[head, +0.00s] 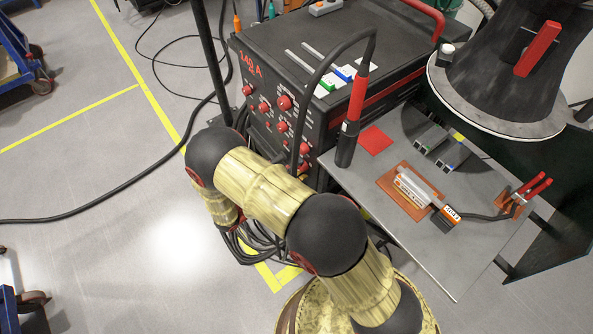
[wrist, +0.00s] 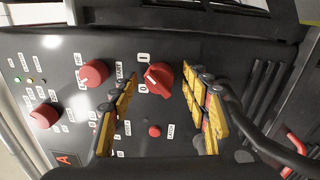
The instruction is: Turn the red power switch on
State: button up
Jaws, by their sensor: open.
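In the wrist view, a large red rotary switch (wrist: 160,76) sits on the dark front panel (wrist: 215,52) of the power unit. Small white labels stand at its left side, and a pale mark shows on its left part; the exact setting is too small to read. My gripper (wrist: 159,84) is open, with one yellow-and-black finger on each side of the switch. Whether either finger touches it I cannot tell. In the head view the black power unit (head: 330,45) is marked 140A and has several red knobs; my arm hides the gripper.
Two other red knobs (wrist: 95,72) (wrist: 43,116) and a small red button (wrist: 154,131) are close by on the panel. A black cable (wrist: 262,140) runs at the right. In the head view a grey table (head: 440,265) holds tools, and a torch (head: 356,105) stands beside the unit.

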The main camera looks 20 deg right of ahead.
jog(key=v, duration=1.2)
jog(key=shift+f, duration=0.1)
dwell(0.4)
